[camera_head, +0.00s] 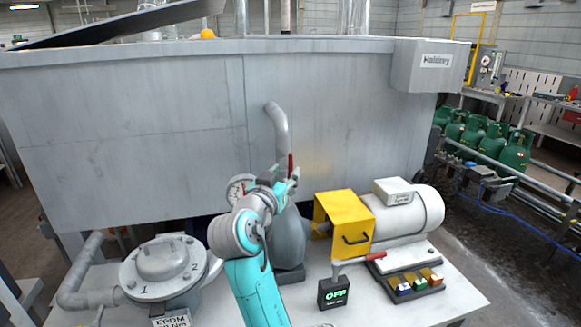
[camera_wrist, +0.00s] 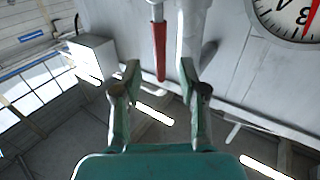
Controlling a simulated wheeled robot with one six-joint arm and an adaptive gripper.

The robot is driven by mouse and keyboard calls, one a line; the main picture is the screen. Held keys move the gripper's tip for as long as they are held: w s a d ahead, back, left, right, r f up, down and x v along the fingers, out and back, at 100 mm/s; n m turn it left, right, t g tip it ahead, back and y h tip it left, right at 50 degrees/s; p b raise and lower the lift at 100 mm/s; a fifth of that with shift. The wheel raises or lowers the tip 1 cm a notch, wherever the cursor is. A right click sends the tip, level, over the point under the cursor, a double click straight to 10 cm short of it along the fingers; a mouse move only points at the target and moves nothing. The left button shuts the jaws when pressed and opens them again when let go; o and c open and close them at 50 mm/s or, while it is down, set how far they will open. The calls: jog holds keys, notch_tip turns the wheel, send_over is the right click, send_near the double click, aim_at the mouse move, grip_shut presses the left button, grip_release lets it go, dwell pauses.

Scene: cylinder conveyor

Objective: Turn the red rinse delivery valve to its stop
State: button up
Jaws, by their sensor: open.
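The red valve lever (camera_head: 291,164) shows as a short upright strip beside the grey delivery pipe (camera_head: 279,130) in the head view. In the wrist view the red lever (camera_wrist: 160,52) hangs from the top edge, with its end seen between my fingertips. My gripper (camera_head: 289,180) is at the lever in the head view, partly hidden by its own wrist. In the wrist view my gripper (camera_wrist: 160,73) is open, with a finger on each side of the lever and visible gaps. I cannot tell how deep the lever lies between the fingers.
A pressure gauge (camera_head: 239,188) sits left of my wrist. A yellow guard (camera_head: 342,226) and motor (camera_head: 414,212) stand to the right, with a second red handle (camera_head: 376,256) below. A lidded filter housing (camera_head: 163,264) is at left. The grey tank (camera_head: 180,130) stands close behind.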

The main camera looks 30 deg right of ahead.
aim_at(289, 168)
jog(key=shift+x, duration=2.35)
grip_shut()
